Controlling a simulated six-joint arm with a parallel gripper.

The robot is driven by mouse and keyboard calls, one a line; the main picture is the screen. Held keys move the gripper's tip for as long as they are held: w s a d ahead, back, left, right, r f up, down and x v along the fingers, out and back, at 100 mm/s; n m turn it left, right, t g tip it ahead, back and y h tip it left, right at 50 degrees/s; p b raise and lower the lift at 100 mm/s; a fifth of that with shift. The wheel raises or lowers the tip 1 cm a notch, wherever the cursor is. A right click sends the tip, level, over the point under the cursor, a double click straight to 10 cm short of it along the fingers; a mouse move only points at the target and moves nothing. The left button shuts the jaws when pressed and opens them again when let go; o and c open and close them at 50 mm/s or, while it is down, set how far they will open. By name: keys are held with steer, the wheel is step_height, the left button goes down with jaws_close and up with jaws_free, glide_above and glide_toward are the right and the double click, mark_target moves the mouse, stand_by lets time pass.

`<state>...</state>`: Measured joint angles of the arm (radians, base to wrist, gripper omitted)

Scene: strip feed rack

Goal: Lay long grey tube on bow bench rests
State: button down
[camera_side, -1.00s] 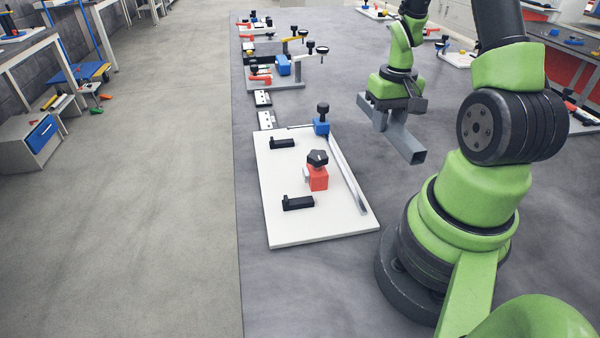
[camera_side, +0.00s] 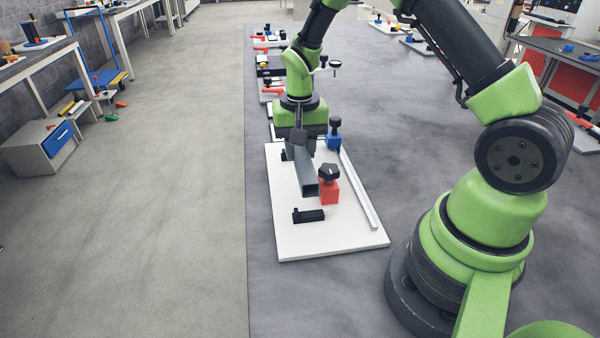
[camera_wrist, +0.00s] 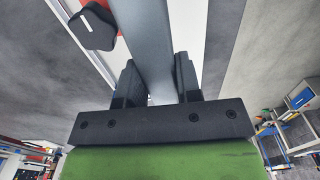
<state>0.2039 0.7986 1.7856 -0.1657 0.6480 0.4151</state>
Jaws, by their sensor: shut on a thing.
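My gripper (camera_side: 298,135) is shut on the long grey tube (camera_side: 307,175), with a finger on each side of it in the wrist view (camera_wrist: 159,82). The tube is held over the white bench plate (camera_side: 335,242), left of the red block with a black knob (camera_side: 329,190). Its near end is close beside that block; I cannot tell whether they touch. The near black rest (camera_side: 309,216) lies in front of the tube's near end. Whether the tube touches the rests is unclear.
A blue block with a black knob (camera_side: 334,140) stands at the plate's back. A pale rail (camera_side: 358,188) runs along the plate's right side. More fixtures (camera_side: 268,66) stand behind. The grey table (camera_side: 420,130) is clear to the right.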

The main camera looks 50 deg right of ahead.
mark_target(301, 153)
steer(key=shift+f, duration=2.9)
steer(key=shift+f, duration=0.1)
steer(key=c, duration=1.1)
jaws_free()
step_height(301, 153, up, 12)
steer(key=shift+f, duration=0.1)
steer(key=s+a+r+n+t+y, duration=0.1)
steer(key=s+a+r+n+t, duration=0.15)
steer(key=s+a+r, duration=0.4)
steer(key=s+a+r+n+t, duration=0.1)
steer(key=s+r+t, duration=0.25)
steer(key=r, duration=0.55)
steer(key=s+a+r+n+t+y, duration=0.1)
steer(key=s+a, duration=0.1)
steer(key=s, duration=0.6)
